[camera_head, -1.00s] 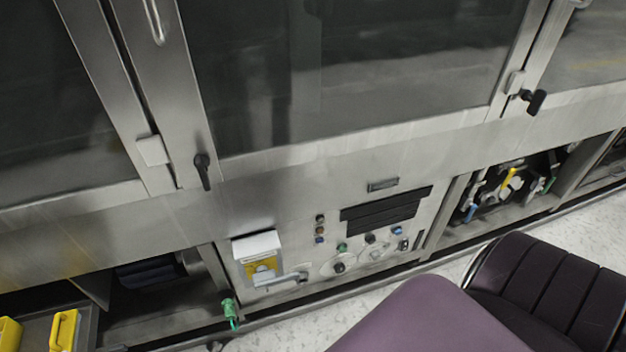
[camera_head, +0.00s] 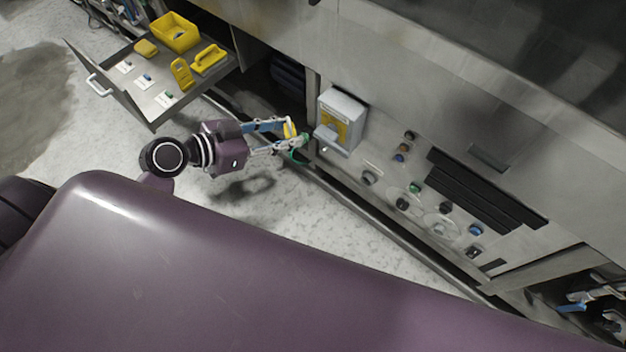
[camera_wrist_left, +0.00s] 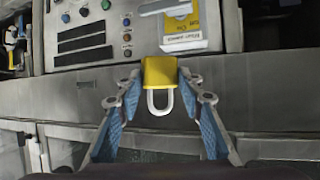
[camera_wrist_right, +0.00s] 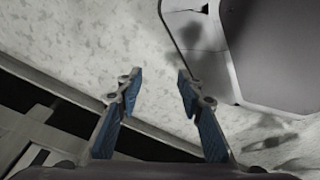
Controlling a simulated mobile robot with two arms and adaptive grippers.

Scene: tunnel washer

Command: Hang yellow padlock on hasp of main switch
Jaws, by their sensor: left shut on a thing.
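My left gripper (camera_head: 292,138) is shut on the yellow padlock (camera_head: 289,129), in front of the panel's lower left corner. In the left wrist view the padlock (camera_wrist_left: 159,73) sits between the fingertips, its pale U-shaped shackle pointing down in the picture. The main switch (camera_head: 342,118) is a grey box with a yellow label, just right of the gripper and apart from the padlock. It also shows upside down in the left wrist view (camera_wrist_left: 181,26). A grey lever (camera_head: 326,134) juts from it; I cannot make out the hasp clearly. My right gripper (camera_wrist_right: 157,77) is open and empty.
An open drawer (camera_head: 150,108) at upper left holds a yellow bin (camera_head: 174,32) and several yellow items. Knobs and buttons cover the panel (camera_head: 388,165) right of the switch. A green object (camera_head: 299,150) is close by the left gripper. Pale floor is clear below.

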